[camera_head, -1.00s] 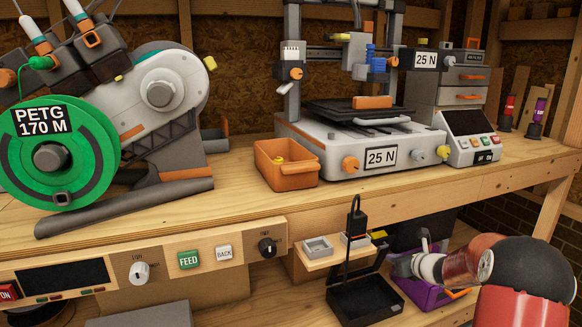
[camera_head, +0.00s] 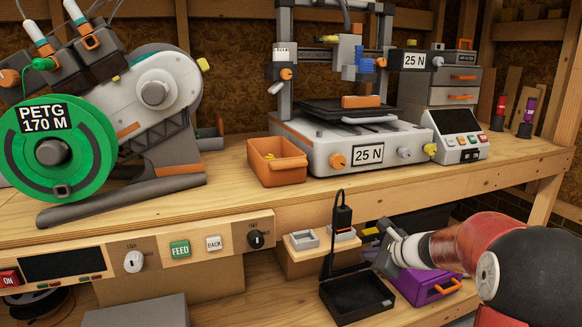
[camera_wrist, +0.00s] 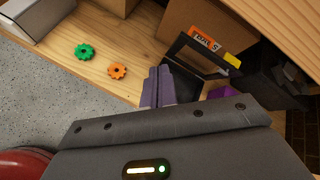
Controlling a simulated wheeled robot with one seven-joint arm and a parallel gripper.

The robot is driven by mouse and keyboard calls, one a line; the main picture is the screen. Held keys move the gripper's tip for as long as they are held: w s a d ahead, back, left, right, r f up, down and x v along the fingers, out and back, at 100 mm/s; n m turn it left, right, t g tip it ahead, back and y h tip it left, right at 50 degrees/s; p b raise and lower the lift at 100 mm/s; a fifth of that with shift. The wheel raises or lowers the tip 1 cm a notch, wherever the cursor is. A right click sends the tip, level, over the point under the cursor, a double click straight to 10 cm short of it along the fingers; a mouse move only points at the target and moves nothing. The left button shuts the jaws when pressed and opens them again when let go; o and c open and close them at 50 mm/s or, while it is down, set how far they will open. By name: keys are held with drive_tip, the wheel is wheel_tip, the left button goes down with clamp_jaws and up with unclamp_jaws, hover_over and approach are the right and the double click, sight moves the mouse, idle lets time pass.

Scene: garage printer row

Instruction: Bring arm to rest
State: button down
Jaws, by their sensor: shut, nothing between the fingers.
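My gripper (camera_head: 384,228) is in the lower right of the head view, at the end of my red, black and white arm. It is beside the bench's front edge, in front of the lower shelf, near the black tray and the purple bin. In the wrist view its two grey fingers (camera_wrist: 159,72) are together with nothing between them. They point out over the wooden shelf.
The bench (camera_head: 480,185) carries a green PETG spool (camera_head: 90,130), an orange bin (camera_head: 262,172) and a printer (camera_head: 310,140). Below are a black tray (camera_head: 352,308) and a purple bin (camera_head: 440,288). A green gear (camera_wrist: 85,51) and an orange gear (camera_wrist: 117,71) lie on the shelf.

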drive_tip(key=s+a+r+n+g, duration=0.1)
drive_tip(key=s+a+r+n, duration=0.15)
drive_tip(key=s+n, duration=0.2)
drive_tip(key=s+a+r+n+g+h, duration=0.1)
drive_tip(key=s+a+n, duration=0.2)
drive_tip(key=s, duration=0.3)
drive_tip(key=s+a+r+n+g, duration=0.1)
drive_tip(key=s+a+r+n, duration=0.15)
drive_tip(key=s, duration=0.25)
drive_tip(key=s+d+n+h, duration=0.1)
drive_tip(key=s+n+h, duration=0.1)
drive_tip(key=s+n, duration=0.4)
drive_tip(key=s+d+f+n+h, duration=0.1)
drive_tip(key=s+n, duration=0.5)
drive_tip(key=s, duration=0.8)
drive_tip(key=shift+d+f+n+g+h, duration=0.25)
drive_tip(key=shift+d+h, duration=0.35)
drive_tip(key=shift+h, duration=0.4)
